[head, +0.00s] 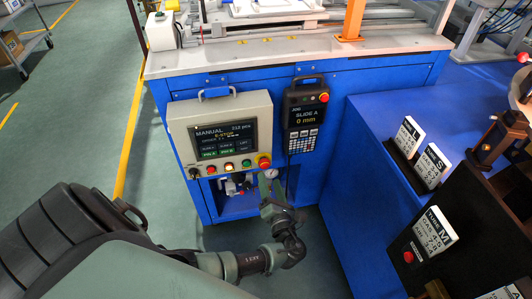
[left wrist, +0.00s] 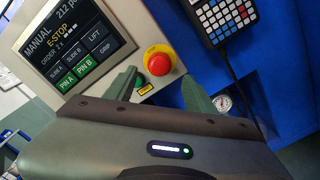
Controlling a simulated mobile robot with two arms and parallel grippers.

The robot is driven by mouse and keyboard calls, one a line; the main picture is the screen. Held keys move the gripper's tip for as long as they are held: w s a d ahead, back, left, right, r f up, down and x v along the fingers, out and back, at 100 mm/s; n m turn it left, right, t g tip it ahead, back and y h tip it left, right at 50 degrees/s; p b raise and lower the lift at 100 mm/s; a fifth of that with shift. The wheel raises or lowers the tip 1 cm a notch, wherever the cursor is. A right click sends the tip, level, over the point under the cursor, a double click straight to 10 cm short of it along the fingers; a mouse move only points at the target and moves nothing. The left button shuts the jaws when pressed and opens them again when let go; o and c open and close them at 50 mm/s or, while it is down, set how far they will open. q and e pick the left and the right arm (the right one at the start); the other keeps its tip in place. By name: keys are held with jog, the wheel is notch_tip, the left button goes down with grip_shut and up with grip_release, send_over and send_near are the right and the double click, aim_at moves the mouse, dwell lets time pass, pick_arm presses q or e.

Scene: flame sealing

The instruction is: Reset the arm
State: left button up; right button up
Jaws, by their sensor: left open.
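My left gripper (head: 272,192) is in front of the blue machine, just below the lower right corner of the control panel (head: 252,105). In the left wrist view its two green fingers (left wrist: 158,80) stand apart with nothing between them. The red emergency-stop button (left wrist: 158,64) on its yellow base appears beyond the gap between the fingers; it also shows in the head view (head: 264,162). Whether the fingers touch the panel cannot be told. The panel screen (left wrist: 66,38) reads MANUAL, 212 pcs and E-STOP. My right gripper is not in view.
A handheld pendant (head: 305,112) reading SLIDE A 0 mm hangs right of the panel. A pressure gauge (left wrist: 222,102) sits below the panel. A blue table (head: 370,150) at right holds cards (head: 432,165) and a black box (head: 465,255).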

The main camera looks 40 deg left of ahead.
pick_arm(q)
jog(key=shift+s+d, duration=0.15)
jog(key=shift+d, duration=0.05)
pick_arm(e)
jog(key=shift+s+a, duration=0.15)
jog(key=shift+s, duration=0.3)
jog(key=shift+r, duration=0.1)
